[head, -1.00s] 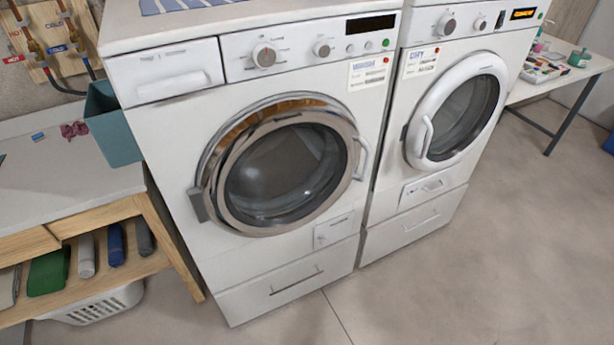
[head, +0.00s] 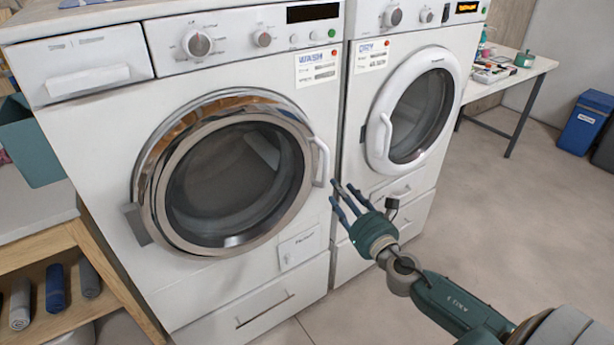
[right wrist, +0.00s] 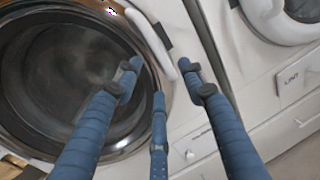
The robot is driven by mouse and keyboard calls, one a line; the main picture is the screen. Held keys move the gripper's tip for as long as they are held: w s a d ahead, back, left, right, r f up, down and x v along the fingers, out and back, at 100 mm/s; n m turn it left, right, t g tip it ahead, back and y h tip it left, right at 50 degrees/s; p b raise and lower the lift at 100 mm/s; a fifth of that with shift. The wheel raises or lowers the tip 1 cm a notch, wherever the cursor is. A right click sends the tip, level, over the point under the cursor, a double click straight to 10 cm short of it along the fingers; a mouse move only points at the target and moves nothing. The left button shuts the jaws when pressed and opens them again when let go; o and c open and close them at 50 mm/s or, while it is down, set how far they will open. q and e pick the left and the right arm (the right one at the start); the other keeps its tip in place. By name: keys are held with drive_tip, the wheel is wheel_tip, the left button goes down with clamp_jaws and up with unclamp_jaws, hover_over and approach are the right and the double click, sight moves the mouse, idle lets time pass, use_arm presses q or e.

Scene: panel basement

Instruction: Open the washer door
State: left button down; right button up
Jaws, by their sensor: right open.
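The washer (head: 90,110) is the white left machine, with a "WASH" label. Its round washer door (head: 165,205) has a metal ring and dark glass and looks shut; a dark hinge shows at its left. The white curved door handle (head: 323,163) is on the door's right side. My right gripper (head: 345,195) is open and empty, just right of and below the handle. In the right wrist view the handle (right wrist: 163,45) runs between and beyond the blue fingers (right wrist: 160,75); contact is not visible. My left gripper is not in view.
The dryer (head: 365,110), labelled "DRY", stands close at the right with its round door (head: 378,145) shut. A wooden shelf unit (head: 45,250) with rolled cloths and a teal bin (head: 30,150) is at the left.

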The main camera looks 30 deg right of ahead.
sight(325, 172)
drive_tip(key=w, duration=0.7)
drive_tip(key=w+d, duration=0.1)
drive_tip(key=w, duration=0.2)
drive_tip(key=shift+w+r+p, duration=0.25)
drive_tip(key=shift+w+p, duration=0.05)
drive_tip(key=shift+w, duration=0.1)
clamp_jaws()
